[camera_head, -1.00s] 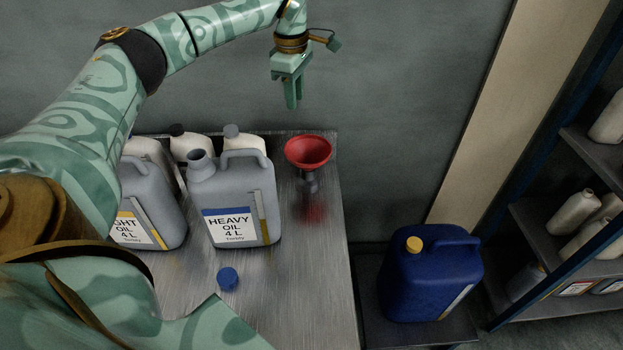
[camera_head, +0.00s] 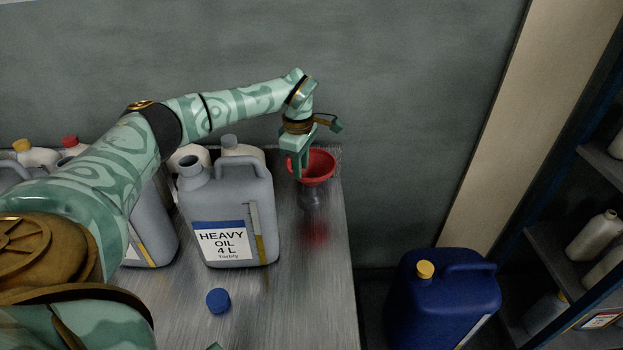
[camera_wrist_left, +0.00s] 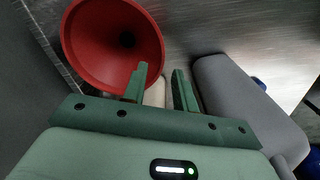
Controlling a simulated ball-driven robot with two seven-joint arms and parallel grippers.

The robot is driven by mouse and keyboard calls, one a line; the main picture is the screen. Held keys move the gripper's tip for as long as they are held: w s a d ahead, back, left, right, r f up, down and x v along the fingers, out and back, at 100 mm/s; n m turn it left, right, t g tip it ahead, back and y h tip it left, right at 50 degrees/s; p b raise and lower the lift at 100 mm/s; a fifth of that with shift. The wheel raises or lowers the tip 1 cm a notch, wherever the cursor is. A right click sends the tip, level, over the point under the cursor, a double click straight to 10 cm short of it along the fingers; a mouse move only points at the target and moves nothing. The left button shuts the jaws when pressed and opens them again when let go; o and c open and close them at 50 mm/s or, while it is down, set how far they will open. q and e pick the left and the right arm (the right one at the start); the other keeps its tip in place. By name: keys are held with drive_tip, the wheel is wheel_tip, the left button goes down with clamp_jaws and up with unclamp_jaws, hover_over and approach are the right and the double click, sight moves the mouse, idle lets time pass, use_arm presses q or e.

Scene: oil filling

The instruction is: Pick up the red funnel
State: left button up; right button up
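The red funnel (camera_head: 318,168) stands upright, its wide mouth up, above a dark grey lower part (camera_head: 312,197) near the table's back right corner. Its red mouth fills the upper left of the left wrist view (camera_wrist_left: 100,40). My left gripper (camera_head: 297,174) points down at the funnel's left rim. In the left wrist view my left gripper (camera_wrist_left: 160,78) has its two fingers apart, with one finger overlapping the funnel's rim in the picture. I see nothing clamped between them. Whether a finger touches the rim I cannot tell.
A grey heavy oil can (camera_head: 228,215) stands just left of the funnel. Several other cans stand behind and left of it. A blue cap (camera_head: 218,300) lies in front on the metal table (camera_head: 290,300). A blue canister (camera_head: 440,300) stands lower right, beside shelves (camera_head: 560,240).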

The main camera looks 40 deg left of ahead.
use_arm(q)
wheel_tip(320, 180, down, 3)
drive_tip(key=shift+w, duration=0.1)
drive_tip(key=shift+r, duration=0.1)
clamp_jaws()
